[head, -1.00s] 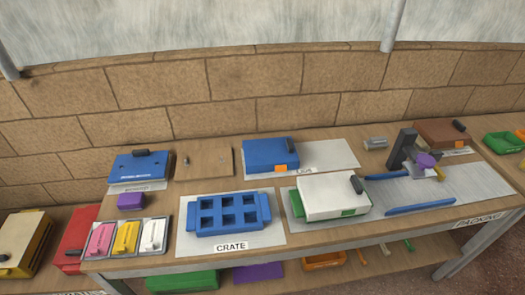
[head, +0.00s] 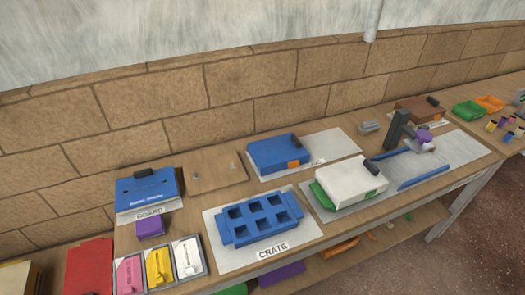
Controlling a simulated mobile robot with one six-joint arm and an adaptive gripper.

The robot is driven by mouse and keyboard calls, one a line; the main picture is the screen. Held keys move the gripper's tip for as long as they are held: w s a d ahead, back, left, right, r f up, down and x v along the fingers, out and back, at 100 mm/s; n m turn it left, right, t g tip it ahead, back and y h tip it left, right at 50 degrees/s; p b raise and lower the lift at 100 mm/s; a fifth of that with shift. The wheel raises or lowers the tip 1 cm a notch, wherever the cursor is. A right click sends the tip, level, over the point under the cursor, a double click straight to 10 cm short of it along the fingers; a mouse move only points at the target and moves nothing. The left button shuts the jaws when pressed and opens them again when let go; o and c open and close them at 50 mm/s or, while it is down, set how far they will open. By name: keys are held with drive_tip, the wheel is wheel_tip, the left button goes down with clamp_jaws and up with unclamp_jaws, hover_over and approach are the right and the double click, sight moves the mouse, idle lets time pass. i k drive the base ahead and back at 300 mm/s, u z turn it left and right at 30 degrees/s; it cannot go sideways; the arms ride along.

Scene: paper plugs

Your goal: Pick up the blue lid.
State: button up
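Two blue flat pieces with black handles show in the head view, and I cannot tell for sure which one is the blue lid. One blue piece (head: 272,155) sits at the back middle on a white mat, with an orange tag on its front right corner. The other blue piece (head: 147,190) is at the left, behind the BOARD label, with small dark marks on top. Both rest on the wooden table, and nothing touches them from above. My gripper is not in this view.
A blue crate (head: 232,236) with several square pockets stands in front, beside a white-topped green box (head: 349,179). A purple block (head: 150,226) and a tray with pink, yellow and white pieces are at the left. A dark post (head: 397,131) rises at the right.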

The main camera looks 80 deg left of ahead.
sight(271, 155)
drive_tip(key=z, duration=0.1)
drive_tip(key=k, duration=0.75)
drive_tip(key=u, duration=2.3)
drive_tip(key=i, duration=1)
drive_tip(key=u, duration=0.1)
